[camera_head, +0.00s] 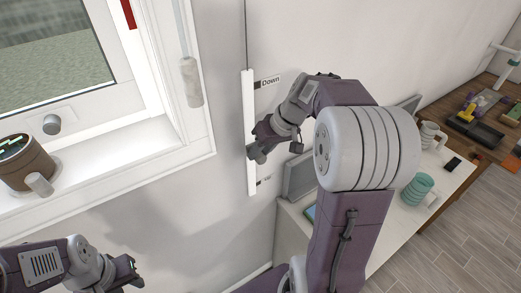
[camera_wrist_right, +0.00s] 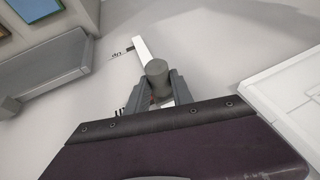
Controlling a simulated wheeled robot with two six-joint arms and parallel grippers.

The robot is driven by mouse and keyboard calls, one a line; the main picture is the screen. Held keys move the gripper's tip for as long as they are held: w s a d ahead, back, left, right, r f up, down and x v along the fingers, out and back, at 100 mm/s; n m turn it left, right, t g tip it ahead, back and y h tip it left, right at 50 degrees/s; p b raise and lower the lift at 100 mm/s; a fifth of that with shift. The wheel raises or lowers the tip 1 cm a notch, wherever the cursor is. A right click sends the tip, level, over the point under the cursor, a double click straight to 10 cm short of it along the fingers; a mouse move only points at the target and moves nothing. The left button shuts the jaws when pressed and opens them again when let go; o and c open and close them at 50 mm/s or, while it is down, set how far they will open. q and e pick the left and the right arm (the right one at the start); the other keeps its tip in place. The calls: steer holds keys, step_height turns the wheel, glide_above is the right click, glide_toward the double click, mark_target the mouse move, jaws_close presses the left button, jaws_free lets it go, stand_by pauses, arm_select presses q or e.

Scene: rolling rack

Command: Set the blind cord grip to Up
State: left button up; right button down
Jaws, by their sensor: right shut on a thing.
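A white vertical rail (camera_head: 249,110) is on the wall, with a dark cord running up from its top. A label reading Down (camera_head: 270,82) is beside its upper part, and a smaller label (camera_head: 265,181) is near its lower end. In the wrist view, the label Up (camera_wrist_right: 117,55) is beside the rail's far end. The grey round cord grip (camera_wrist_right: 157,72) sits on the rail between the labels, nearer the lower one. My right gripper (camera_head: 257,150) is shut on it. My left gripper (camera_head: 130,271) is low at the left, away from the rail; its jaw opening is unclear.
A pale tassel (camera_head: 191,82) hangs beside the window. A white table (camera_head: 440,185) with mugs and a monitor is to the right of the rail.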

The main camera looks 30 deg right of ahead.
step_height(320, 180, down, 21)
steer(key=b, duration=1.6)
steer(key=shift+b, duration=0.35)
steer(key=c, duration=1.4)
jaws_free()
steer(key=o, duration=0.3)
steer(key=shift+w+f, duration=0.1)
steer(key=p+v, duration=0.1)
steer(key=v, duration=0.8)
steer(key=shift+w, duration=0.15)
steer(key=shift+a, duration=0.1)
